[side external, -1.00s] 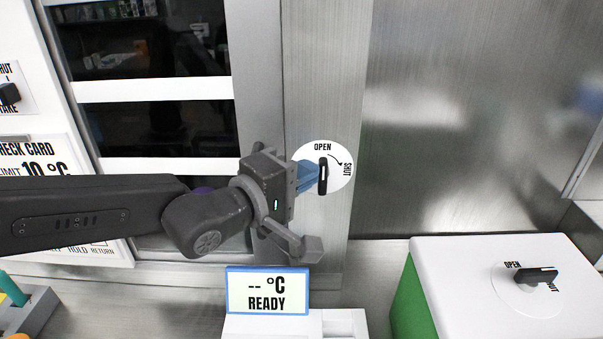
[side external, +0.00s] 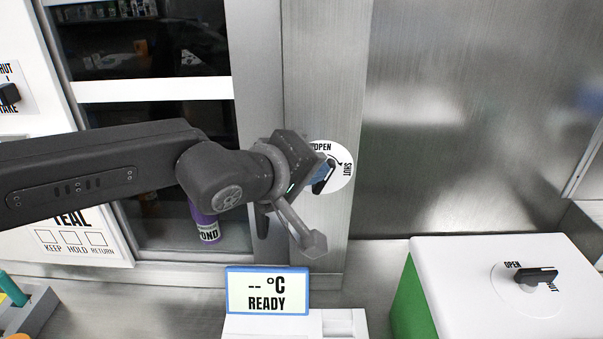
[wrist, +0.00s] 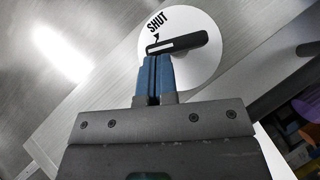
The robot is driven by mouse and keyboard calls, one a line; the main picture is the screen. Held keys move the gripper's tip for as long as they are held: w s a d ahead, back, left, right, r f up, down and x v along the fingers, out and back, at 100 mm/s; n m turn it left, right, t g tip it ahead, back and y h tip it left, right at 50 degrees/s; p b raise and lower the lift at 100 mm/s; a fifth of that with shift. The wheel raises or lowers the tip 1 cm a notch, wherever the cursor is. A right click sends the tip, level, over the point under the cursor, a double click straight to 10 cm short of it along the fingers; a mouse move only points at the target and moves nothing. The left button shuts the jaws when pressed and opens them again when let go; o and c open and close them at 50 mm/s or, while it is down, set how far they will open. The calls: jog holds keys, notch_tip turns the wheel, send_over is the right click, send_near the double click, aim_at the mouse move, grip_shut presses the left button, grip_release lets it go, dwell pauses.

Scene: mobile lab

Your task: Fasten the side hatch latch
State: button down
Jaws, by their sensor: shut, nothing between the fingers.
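The hatch latch is a black bar handle (side external: 326,183) on a round white plate (side external: 344,180) fixed to the metal post. The plate is marked OPEN at the top and SHUT at the right, with a curved arrow between. The handle leans slightly clockwise of upright, its top to the right. My gripper (side external: 319,173) is tilted at the handle, its blue fingers partly covering it and the plate. In the wrist view my gripper (wrist: 156,60) is shut and empty, its fingertips beside one end of the black handle (wrist: 180,43); contact looks likely but is not certain.
A white-topped box (side external: 450,262) with another OPEN/SHUT lever (side external: 537,275) stands at the lower right. A display (side external: 267,291) reading READY stands below my gripper. A purple bottle (side external: 205,224) is behind the glass. Bare metal wall lies right of the post.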

aim_at(342, 135)
jog(key=shift+d+r+m+g+y, duration=0.1)
jog(key=shift+d+m+g+y, duration=0.3)
jog(key=shift+d+m+y, duration=0.55)
jog(key=shift+d+n, duration=0.25)
jog(key=shift+d, duration=0.5)
jog(key=shift+d+f, duration=0.25)
jog(key=shift+r, duration=0.1)
jog(key=shift+r, duration=2.7)
jog(key=s+r, duration=0.7)
